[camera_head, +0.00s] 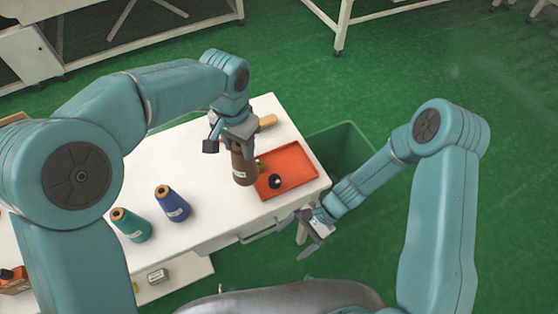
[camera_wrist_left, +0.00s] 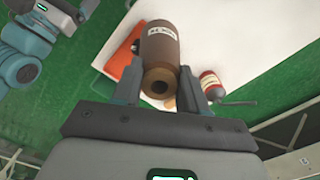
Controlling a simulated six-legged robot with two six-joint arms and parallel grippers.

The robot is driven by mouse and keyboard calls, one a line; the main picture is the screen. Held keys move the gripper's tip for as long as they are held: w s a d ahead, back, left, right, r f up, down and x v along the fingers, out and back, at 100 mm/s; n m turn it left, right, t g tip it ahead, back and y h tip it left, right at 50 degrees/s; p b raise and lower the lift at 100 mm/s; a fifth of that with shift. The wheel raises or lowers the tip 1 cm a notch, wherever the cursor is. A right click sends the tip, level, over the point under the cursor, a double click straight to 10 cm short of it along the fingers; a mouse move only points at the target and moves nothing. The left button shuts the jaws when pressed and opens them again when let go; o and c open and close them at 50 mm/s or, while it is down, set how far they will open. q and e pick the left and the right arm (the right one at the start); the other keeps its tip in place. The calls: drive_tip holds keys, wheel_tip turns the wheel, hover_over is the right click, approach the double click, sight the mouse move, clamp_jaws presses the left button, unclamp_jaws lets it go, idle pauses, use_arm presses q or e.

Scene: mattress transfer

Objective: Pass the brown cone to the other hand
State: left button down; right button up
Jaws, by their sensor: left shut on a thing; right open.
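The brown cone (camera_head: 242,168) is at the left edge of the orange tray in the head view, below my left gripper (camera_head: 232,143). In the left wrist view the brown cone (camera_wrist_left: 160,52) lies between the two fingers of my left gripper (camera_wrist_left: 162,92), its hollow end towards the camera and a white label on its side. The left gripper is shut on it. I cannot tell whether the cone touches the table or tray. My right gripper (camera_head: 312,230) is open and empty, off the table's front right edge, apart from the cone.
The white table (camera_head: 205,215) bears the orange tray (camera_head: 302,172) with a small black item (camera_head: 275,181) in it. A blue cone (camera_head: 172,203) and a teal cone (camera_head: 131,225) stand at front left. A green bin (camera_head: 345,150) stands right of the table.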

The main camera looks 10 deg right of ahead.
drive_tip(key=w+a+r+m+t+y, duration=0.2)
drive_tip(key=w+r+m+t+y, duration=0.6)
drive_tip(key=w+r, duration=0.7)
drive_tip(key=a, duration=0.4)
drive_tip(key=w+a+g, duration=0.1)
drive_tip(key=a, duration=0.3)
drive_tip(key=w+a+f+g+y, duration=0.1)
drive_tip(key=a, duration=0.2)
drive_tip(key=shift+a+n, duration=0.3)
drive_tip(key=shift+a, duration=0.1)
drive_tip(key=shift+c, duration=1.2)
use_arm(q)
drive_tip(key=shift+d, duration=0.1)
use_arm(e)
drive_tip(key=c, duration=1)
use_arm(q)
drive_tip(key=c, duration=0.5)
unclamp_jaws()
use_arm(e)
drive_tip(key=shift+r, duration=0.1)
